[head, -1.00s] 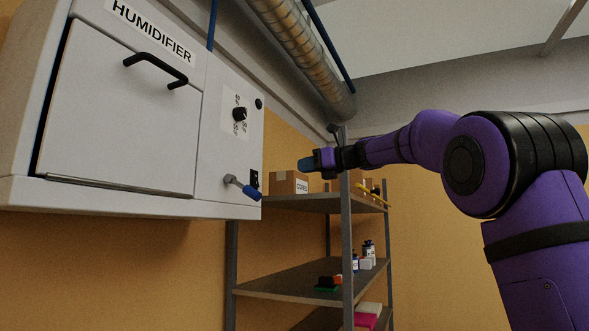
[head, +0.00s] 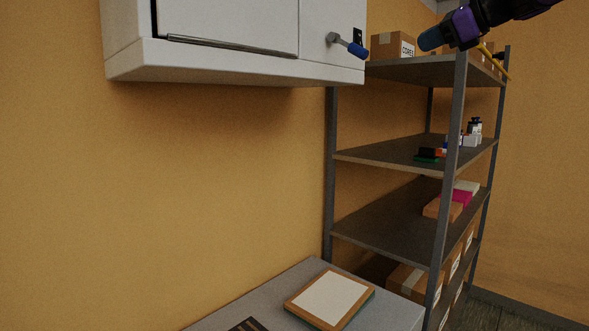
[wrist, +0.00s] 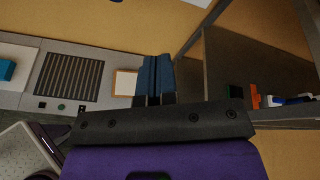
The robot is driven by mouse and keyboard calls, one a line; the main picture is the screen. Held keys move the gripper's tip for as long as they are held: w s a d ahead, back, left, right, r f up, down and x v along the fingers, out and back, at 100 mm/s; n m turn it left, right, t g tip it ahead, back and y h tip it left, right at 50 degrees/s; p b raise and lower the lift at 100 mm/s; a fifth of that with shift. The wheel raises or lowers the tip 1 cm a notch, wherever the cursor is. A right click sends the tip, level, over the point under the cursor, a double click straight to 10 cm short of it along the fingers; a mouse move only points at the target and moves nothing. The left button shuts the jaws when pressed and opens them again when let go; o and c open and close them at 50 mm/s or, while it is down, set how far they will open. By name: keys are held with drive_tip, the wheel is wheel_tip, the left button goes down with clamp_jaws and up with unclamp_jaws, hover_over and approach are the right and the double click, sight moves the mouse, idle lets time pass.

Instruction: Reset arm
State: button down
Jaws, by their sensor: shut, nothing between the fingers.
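My arm reaches in from the upper right in the head view. My gripper (head: 432,39) is at the upper right, in front of the shelf's top level, with its blue fingertips pointing left. In the wrist view my gripper (wrist: 155,77) shows its two blue fingers pressed together, with nothing between them. The humidifier cabinet (head: 230,62) hangs on the yellow wall at the upper left. Its lever with a blue grip (head: 350,46) sticks out to the left of my gripper, apart from it. The cabinet's upper part is out of frame.
A grey metal shelf rack (head: 395,153) stands at the right, holding cardboard boxes (head: 392,47) and small items. Below is a grey surface (head: 390,315) with a white-topped board (head: 330,298). The wrist view shows a dark slatted grille (wrist: 68,78). Open space lies before the wall.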

drive_tip(key=s+d+f+n+g+h, duration=0.1)
drive_tip(key=s+f+n+g+h, duration=0.4)
drive_tip(key=s+f+n, duration=1.6)
drive_tip(key=s+f+h, duration=0.4)
drive_tip(key=s+f, duration=0.7)
drive_tip(key=s, duration=0.1)
drive_tip(key=shift+s+d+f+n+h, duration=0.2)
drive_tip(key=shift+s+n+h, duration=0.1)
drive_tip(key=shift+s+n, duration=0.1)
